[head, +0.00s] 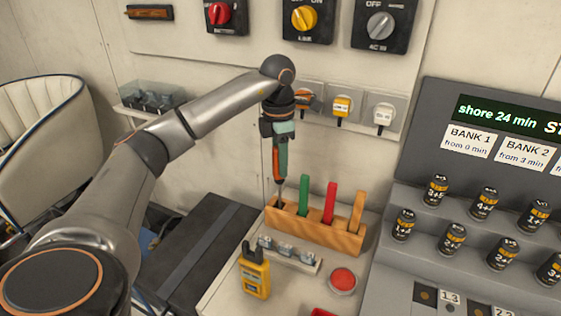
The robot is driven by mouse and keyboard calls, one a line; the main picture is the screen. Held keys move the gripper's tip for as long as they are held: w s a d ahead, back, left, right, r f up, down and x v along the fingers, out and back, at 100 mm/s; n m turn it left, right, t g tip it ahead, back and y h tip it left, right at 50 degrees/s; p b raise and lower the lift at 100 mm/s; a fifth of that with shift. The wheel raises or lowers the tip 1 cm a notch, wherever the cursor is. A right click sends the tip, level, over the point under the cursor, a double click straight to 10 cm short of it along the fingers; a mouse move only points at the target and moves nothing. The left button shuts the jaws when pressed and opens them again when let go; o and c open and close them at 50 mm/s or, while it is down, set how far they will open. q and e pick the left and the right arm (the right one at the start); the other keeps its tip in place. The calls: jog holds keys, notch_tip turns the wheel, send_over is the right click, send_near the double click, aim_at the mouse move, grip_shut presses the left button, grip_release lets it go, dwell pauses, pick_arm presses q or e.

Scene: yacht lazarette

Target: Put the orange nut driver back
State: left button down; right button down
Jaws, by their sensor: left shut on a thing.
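My left gripper (283,140) points down and is shut on the orange nut driver (284,161), which hangs nearly upright with its dark shaft downward. A wooden tool block (315,232) stands on the light counter below. The driver's lower end meets the left end of the block; I cannot tell how deep it sits in a hole. A green-handled tool (303,195), a red-handled tool (329,202) and a tan-orange tool (357,212) stand in the block to the right. My right gripper is not in view.
A yellow meter (255,275), a small metal rack (288,254) and a red button (342,280) are in front of the block. A grey panel with batteries (452,238) rises to the right. Plugs in wall sockets (342,107) are close behind my gripper.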

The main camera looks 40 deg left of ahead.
pick_arm(q)
jog(key=c, duration=0.6)
grip_release()
jog(key=shift+r, duration=0.1)
notch_tip(320, 180, up, 6)
jog(key=shift+f, duration=0.1)
notch_tip(320, 180, up, 6)
jog(key=p, duration=0.2)
jog(key=shift+p, duration=0.4)
